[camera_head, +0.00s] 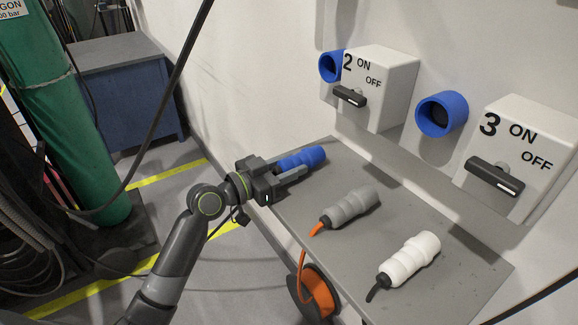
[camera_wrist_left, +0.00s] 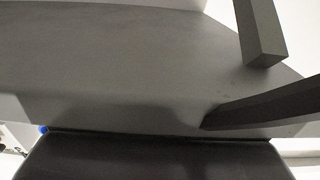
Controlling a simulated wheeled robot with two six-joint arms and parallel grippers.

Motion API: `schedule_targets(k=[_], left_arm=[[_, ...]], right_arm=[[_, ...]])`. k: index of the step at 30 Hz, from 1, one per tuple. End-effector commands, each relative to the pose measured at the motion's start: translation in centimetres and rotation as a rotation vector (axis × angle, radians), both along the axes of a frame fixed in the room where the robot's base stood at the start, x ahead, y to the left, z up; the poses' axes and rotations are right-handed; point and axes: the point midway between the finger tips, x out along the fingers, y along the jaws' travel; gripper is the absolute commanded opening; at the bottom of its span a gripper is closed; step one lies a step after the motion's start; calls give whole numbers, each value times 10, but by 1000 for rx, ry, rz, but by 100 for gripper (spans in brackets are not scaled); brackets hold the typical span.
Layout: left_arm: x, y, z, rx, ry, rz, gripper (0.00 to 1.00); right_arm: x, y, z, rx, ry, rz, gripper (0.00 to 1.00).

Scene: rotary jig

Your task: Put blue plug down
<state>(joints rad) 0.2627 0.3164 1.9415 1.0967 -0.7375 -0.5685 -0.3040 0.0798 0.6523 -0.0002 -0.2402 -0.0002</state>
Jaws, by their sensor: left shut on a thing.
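The blue plug (camera_head: 303,159) is at the left end of the grey shelf (camera_head: 440,285) in the head view, lying roughly level. My left gripper (camera_head: 287,176) is shut on its rear part, which the jaws partly hide. I cannot tell whether the plug touches the shelf. In the left wrist view, dark jaw parts (camera_wrist_left: 258,45) show at the right, above the grey shelf surface (camera_wrist_left: 110,70); the plug is not clearly seen there. My right gripper is in neither view.
A grey plug (camera_head: 352,206) and a white plug (camera_head: 411,259) lie on the shelf to the right. Blue sockets (camera_head: 441,114) and switch boxes 2 (camera_head: 382,75) and 3 (camera_head: 532,140) are on the wall above. An orange cable reel (camera_head: 318,292) hangs below. A green cylinder (camera_head: 75,120) stands left.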

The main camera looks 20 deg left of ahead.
Motion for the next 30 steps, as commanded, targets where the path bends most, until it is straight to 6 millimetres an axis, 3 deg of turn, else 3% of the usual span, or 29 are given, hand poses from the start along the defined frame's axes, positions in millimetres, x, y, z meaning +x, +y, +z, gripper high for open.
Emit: schedule_targets(k=[2, 3, 7, 19, 30], left_arm=[[0, 0, -4, 0, -1, 0, 4], [0, 0, -2, 0, 0, 0, 41], [0, 0, -2, 1, 1, 0, 58], [0, 0, 3, 1, 1, 0, 58], [-48, 38, -2, 7, 2, 0, 58]], right_arm=[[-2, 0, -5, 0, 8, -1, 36], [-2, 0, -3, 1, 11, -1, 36], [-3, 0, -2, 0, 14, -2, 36], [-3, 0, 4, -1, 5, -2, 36], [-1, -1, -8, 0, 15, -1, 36]])
